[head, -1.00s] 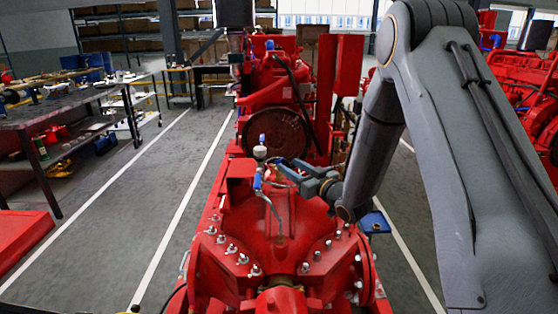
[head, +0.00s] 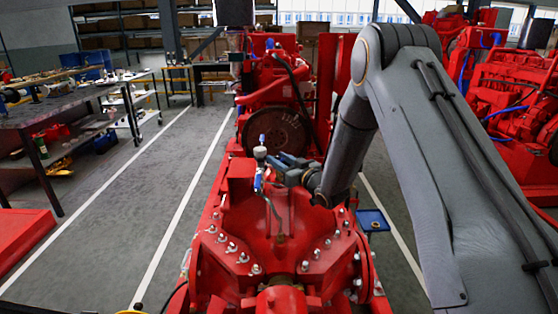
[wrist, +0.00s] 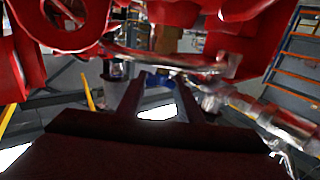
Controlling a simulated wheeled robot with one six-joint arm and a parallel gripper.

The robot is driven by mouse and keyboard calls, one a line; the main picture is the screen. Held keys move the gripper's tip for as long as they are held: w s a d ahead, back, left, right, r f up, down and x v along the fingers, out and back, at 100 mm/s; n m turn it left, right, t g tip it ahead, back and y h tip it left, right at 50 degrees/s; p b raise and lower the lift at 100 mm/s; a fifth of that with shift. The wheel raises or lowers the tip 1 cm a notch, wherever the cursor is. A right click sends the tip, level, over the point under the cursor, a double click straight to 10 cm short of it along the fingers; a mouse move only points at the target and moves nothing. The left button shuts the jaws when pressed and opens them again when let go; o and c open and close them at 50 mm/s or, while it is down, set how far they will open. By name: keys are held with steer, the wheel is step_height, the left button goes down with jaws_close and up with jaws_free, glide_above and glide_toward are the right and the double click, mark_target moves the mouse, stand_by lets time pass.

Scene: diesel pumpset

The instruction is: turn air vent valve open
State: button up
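The red pump casing (head: 240,215) fills the lower middle of the head view. On top of it stands a small pipe assembly with a round pale fitting (head: 260,153), an upper blue handle (head: 262,138) and a lower blue handle (head: 258,182). I cannot tell which handle is the air vent valve's. My gripper (head: 276,160) comes from the right, level with the pale fitting and close beside the pipe. In the wrist view its two fingers (wrist: 158,92) are apart. A blue part (wrist: 159,80) shows between or just beyond the fingertips; contact cannot be judged.
The red engine with its flywheel (head: 275,132) stands behind the pump. Metal pipework (wrist: 285,125) runs close to the right of my fingers in the wrist view. A workbench (head: 65,105) is at left.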

steer(key=shift+c, duration=1.1)
steer(key=shift+w+n+g+y+b, duration=0.1)
steer(key=shift+n+g+y+b, duration=0.2)
steer(key=shift+b, duration=0.05)
steer(key=shift+d+f+n+g+y+b, duration=0.1)
steer(key=shift+n+g+y+b, duration=0.8)
steer(key=shift+n+g+y, duration=0.15)
steer(key=n+g+y+b, duration=0.2)
steer(key=g, duration=0.1)
steer(key=shift+n+y+b, duration=0.25)
steer(key=shift+b, duration=0.05)
steer(key=n+g+y+b, duration=0.1)
steer(key=g+b, duration=0.1)
steer(key=n+g+y+b, duration=0.1)
steer(key=n+g+b, duration=0.1)
steer(key=g, duration=0.1)
steer(key=shift+n+g, duration=0.3)
steer(key=shift+g, duration=0.05)
steer(key=shift+n+g+b, duration=0.6)
steer(key=shift+g+b, duration=0.3)
steer(key=shift+b, duration=0.05)
steer(key=shift+r, duration=0.2)
steer(key=o, duration=0.8)
